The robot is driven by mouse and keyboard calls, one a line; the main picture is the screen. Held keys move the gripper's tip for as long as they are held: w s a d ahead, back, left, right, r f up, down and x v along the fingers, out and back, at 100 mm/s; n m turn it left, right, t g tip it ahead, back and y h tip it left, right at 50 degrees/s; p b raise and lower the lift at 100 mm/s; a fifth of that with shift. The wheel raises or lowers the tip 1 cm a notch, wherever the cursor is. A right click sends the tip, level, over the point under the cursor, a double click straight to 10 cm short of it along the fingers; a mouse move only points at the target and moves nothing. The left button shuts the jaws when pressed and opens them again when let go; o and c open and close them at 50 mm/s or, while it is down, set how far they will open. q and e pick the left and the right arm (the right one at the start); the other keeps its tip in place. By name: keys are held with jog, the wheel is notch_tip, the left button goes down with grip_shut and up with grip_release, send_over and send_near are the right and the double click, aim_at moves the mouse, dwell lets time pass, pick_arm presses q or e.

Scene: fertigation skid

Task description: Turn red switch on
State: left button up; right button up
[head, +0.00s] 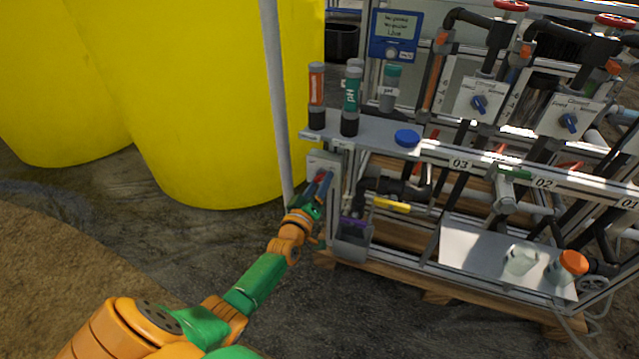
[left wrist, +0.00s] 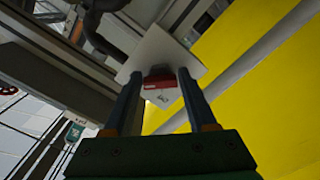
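My left gripper (head: 323,180) reaches the pale switch box (head: 321,160) at the left end of the skid in the head view. Its two dark fingers are apart, one on each side of the red switch in the left wrist view. I cannot tell whether they touch it. In the head view the fingers mostly hide the switch. My right gripper is in neither view.
Large yellow tanks (head: 215,90) stand left of the skid, with a thin grey pole (head: 274,80) close by my left arm. Bottles, including a teal pH one (head: 351,100), and a blue cap (head: 407,137) stand on the shelf above. A yellow-handled valve (head: 392,205) is to the right.

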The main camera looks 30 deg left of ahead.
pick_arm(q)
jog(key=shift+o, duration=1.3)
jog(key=p+v, duration=0.3)
jog(key=v, duration=0.4)
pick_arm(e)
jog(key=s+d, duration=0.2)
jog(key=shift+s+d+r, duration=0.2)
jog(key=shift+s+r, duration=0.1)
